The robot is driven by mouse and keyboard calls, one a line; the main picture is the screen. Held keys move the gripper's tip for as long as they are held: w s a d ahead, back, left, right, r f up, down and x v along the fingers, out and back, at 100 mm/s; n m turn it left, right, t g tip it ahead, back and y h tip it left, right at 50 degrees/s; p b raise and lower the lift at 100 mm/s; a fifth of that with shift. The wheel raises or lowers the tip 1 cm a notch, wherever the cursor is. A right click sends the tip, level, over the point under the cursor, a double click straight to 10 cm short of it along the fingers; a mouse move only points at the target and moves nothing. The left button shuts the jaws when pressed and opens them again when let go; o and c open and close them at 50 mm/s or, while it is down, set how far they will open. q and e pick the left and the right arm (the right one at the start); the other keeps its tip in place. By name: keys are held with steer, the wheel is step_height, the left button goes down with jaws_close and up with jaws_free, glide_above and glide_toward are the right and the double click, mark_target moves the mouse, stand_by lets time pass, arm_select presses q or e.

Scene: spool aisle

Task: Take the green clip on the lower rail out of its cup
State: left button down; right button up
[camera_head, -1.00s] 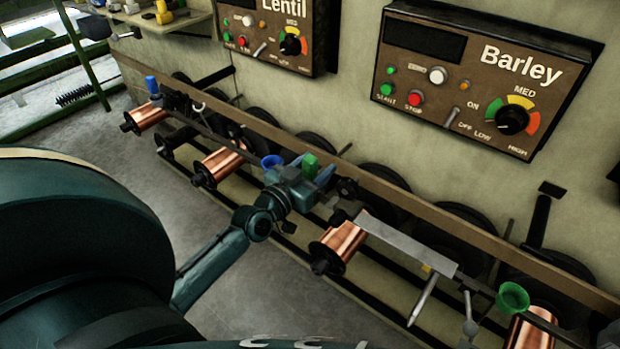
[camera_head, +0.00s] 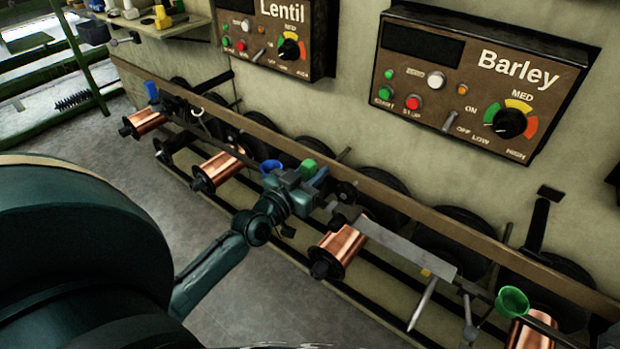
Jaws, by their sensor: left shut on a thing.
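The green clip (camera_head: 309,167) shows in the head view at the middle of the lower rail, just right of a blue cup (camera_head: 271,166). Only its upper part shows; my gripper hides the rest, so I cannot tell whether it still touches a cup. My left gripper (camera_head: 306,180) reaches in from the left and is shut on the green clip. A green cup (camera_head: 513,301) sits on the rail at the lower right. My right gripper is not in view.
Copper spools (camera_head: 338,249) hang along the rail, with dark wheels behind. A brown board (camera_head: 385,204) runs above them. The Barley panel (camera_head: 480,75) and Lentil panel (camera_head: 272,35) are on the wall. A blue clip (camera_head: 151,91) stands at the far left. The grey floor is clear.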

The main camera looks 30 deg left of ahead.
arm_select(q)
step_height(320, 180, up, 10)
steer(key=p, duration=0.4)
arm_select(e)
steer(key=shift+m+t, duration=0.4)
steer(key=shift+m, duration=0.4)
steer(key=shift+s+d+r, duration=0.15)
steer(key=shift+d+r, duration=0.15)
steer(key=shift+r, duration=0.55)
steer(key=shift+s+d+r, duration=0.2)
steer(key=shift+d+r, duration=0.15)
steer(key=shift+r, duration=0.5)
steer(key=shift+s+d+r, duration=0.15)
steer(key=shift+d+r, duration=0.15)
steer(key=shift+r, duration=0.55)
